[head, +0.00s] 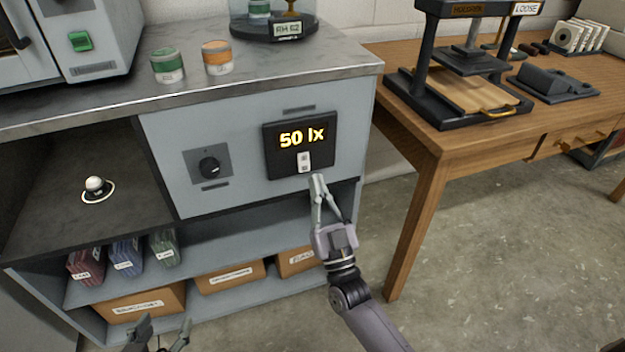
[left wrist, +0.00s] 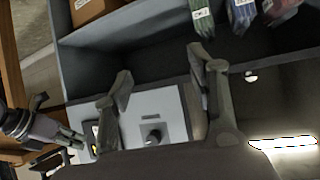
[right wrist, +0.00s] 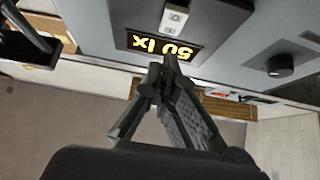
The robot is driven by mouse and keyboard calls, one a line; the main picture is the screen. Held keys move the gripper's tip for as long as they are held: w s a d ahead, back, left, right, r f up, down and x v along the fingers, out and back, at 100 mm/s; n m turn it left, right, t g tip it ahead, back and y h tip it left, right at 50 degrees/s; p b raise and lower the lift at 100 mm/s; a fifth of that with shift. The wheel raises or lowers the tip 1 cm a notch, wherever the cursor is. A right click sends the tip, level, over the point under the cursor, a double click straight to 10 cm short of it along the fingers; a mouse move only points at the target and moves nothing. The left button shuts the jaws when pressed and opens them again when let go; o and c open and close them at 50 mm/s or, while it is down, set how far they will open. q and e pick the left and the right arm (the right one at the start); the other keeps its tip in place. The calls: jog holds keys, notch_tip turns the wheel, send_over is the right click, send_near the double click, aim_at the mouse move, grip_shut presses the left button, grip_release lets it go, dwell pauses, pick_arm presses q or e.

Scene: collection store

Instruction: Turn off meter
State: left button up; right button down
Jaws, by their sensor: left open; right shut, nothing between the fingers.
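The meter (head: 298,144) is a black panel on the cabinet front with a lit yellow "50 lx" display. A small white rocker switch (head: 304,162) sits under the digits. In the right wrist view the meter's display (right wrist: 160,45) appears upside down, with the white switch (right wrist: 175,17) above it. My right gripper (head: 317,180) is shut and empty, its fingertips just below and right of the switch; contact cannot be told. My left gripper (head: 158,330) is open and empty, low in front of the shelves. It also shows in the left wrist view (left wrist: 160,85).
A black knob (head: 209,166) on a grey plate is left of the meter. A white domed object (head: 95,187) stands in the open bay. Bound bundles and boxes (head: 230,276) fill the shelves. A wooden table (head: 460,140) with a press stands right.

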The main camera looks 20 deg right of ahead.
aim_at(306, 158)
pick_arm(q)
jog(key=w+d+r+t+h, duration=0.1)
jog(key=w+r+t, duration=0.2)
jog(key=r, duration=0.2)
jog(key=shift+d+b, duration=0.25)
jog(key=shift+b, duration=0.2)
pick_arm(e)
jog(key=shift+w+a+f, duration=0.1)
jog(key=shift+w+f, duration=0.15)
jog(key=shift+w, duration=0.65)
jog(key=shift+w+f, duration=0.2)
jog(key=shift+w, duration=0.7)
jog(key=shift+w+f+t+b, duration=0.2)
jog(key=shift+f+t+b, duration=0.1)
jog(key=shift+b, duration=0.6)
jog(key=shift+w+b, duration=0.2)
jog(key=shift+b, duration=0.6)
pick_arm(q)
notch_tip(306, 158, up, 13)
jog(key=d+t+h, duration=0.1)
jog(key=t+h, duration=0.1)
jog(key=t, duration=0.6)
jog(key=shift+s+d+m+h, duration=0.3)
jog(key=shift+d+h, duration=0.05)
jog(key=shift+h, duration=0.05)
pick_arm(e)
jog(key=shift+r, duration=0.1)
pick_arm(q)
jog(key=shift+f, duration=0.1)
